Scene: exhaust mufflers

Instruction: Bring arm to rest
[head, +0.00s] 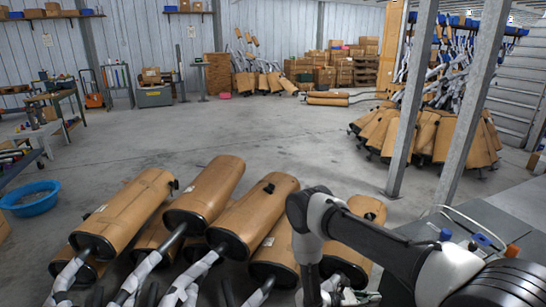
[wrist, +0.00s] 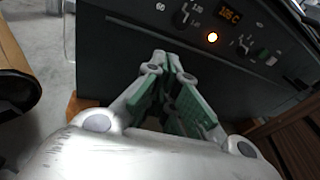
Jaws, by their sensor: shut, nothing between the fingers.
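My gripper (wrist: 169,68) shows in the wrist view, with its grey linkages and green finger pads drawn together at the tips and nothing between them. It points at a dark control panel (wrist: 125,45) with a lit display, an orange lamp and knobs. I cannot tell whether the fingertips touch the panel. In the head view my arm rises at the lower right and bends down at its elbow. The gripper end is low at the bottom edge there and mostly cut off.
Several brown mufflers (head: 212,190) with wrapped pipes lie at the lower left, close to my arm. Steel posts (head: 412,90) and a muffler pile (head: 440,135) are behind. The middle floor is clear.

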